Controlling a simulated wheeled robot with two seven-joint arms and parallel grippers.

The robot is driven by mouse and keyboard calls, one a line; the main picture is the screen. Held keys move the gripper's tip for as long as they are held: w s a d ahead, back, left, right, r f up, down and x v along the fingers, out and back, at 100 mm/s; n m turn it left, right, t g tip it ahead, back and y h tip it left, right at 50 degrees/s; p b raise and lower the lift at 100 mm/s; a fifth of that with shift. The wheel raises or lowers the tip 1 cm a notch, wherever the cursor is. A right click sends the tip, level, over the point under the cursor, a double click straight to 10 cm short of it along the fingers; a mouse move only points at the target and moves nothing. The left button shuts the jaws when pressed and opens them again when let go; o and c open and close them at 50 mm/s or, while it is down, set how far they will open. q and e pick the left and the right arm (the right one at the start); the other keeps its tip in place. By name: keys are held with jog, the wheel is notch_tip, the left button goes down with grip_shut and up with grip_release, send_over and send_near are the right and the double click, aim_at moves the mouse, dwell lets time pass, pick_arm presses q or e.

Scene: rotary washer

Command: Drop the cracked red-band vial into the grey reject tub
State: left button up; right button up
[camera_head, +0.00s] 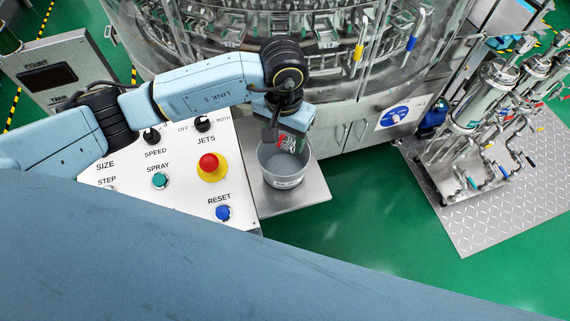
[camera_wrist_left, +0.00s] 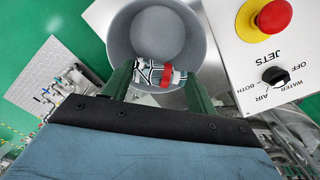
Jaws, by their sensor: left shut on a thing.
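The red-band vial (camera_wrist_left: 165,76) is clear glass with dark crack lines and a red band near one end. My left gripper (camera_wrist_left: 158,88) is shut on it, with one finger at each side. The vial lies crosswise between the fingers, over the mouth of the grey reject tub (camera_wrist_left: 202,40). In the head view the tub (camera_head: 284,182) stands on a metal shelf, and the left gripper (camera_head: 284,140) points down at its mouth from above. The red of the vial (camera_head: 282,141) shows there too. The tub's visible floor looks empty. My right gripper is not in view.
A white control panel (camera_head: 180,205) with a red stop button (camera_head: 212,166) and several knobs stands left of the tub. The washer's glass drum and steel cabinet (camera_head: 350,135) are behind it. Green floor (camera_head: 385,210) is open to the right, before a pipework skid (camera_head: 490,130).

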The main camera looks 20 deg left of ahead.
pick_arm(q)
jog(key=o, duration=1)
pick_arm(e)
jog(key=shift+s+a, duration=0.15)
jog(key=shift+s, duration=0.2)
pick_arm(q)
jog(key=shift+r, duration=0.1)
notch_tip(320, 180, up, 13)
jog(key=shift+r, duration=0.15)
